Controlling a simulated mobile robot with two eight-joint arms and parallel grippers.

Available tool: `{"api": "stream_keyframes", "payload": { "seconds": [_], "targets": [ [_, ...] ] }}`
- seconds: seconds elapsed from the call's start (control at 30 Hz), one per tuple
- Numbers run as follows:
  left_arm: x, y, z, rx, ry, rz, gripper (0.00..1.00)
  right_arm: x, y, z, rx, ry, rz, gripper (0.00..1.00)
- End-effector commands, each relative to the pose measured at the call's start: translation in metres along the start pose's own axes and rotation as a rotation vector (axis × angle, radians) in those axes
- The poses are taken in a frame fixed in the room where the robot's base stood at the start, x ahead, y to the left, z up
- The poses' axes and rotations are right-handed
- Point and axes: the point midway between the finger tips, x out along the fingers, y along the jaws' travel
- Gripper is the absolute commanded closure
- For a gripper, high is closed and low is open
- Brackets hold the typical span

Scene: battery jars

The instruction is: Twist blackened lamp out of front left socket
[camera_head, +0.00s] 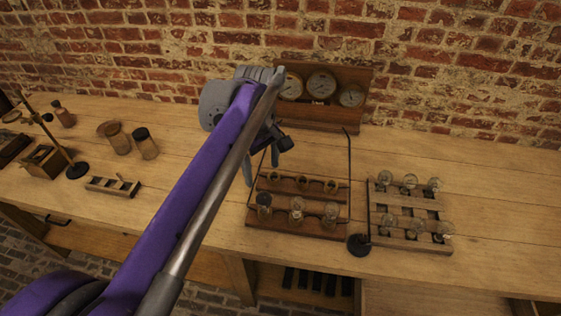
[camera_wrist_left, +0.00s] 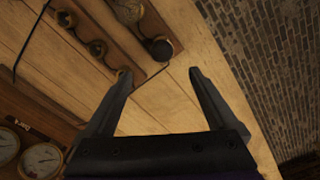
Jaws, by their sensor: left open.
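The blackened lamp (camera_head: 264,198) sits upright in the front left socket of the wooden lamp board (camera_head: 290,226). It also shows in the left wrist view as a dark round bulb (camera_wrist_left: 162,48). Two clear lamps (camera_head: 297,204) (camera_head: 330,210) stand in the same front row. The back row has three open sockets (camera_head: 302,182). My left gripper (camera_head: 261,168) is open and empty, above the board's left side. In the left wrist view its spread fingertips (camera_wrist_left: 160,73) point toward the blackened lamp, which lies just beyond them and apart. My right gripper is not in view.
A wooden tray (camera_head: 410,245) with several clear lamps lies to the right, beside a dark round base (camera_head: 359,245). A gauge panel (camera_head: 320,110) stands behind. Jars (camera_head: 145,143) and a small rack (camera_head: 112,187) stand left.

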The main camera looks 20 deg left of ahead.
Motion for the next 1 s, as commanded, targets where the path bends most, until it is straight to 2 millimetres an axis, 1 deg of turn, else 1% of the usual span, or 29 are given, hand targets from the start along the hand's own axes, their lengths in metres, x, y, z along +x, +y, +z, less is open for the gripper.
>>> {"api": "stream_keyframes", "payload": {
  "seconds": [0.17, 0.4, 0.5, 0.6, 0.8, 1.0],
  "targets": [
    [0.023, 0.0, 0.0, 0.001, 0.0, 0.0, 0.08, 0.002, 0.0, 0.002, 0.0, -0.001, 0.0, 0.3],
    [0.068, 0.0, 0.0, 0.003, 0.0, 0.001, 0.08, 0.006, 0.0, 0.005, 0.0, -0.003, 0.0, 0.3],
    [0.083, 0.0, 0.001, 0.003, 0.001, 0.001, 0.08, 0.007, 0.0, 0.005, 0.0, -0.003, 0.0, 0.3],
    [0.094, 0.0, 0.0, 0.003, 0.001, 0.002, 0.08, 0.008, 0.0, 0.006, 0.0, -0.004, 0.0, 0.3],
    [0.104, 0.0, 0.001, 0.004, 0.001, 0.002, 0.08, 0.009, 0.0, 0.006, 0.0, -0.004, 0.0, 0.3],
    [0.105, 0.0, 0.001, 0.004, 0.001, 0.002, 0.08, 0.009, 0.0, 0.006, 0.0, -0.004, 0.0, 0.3]
  ]
}}
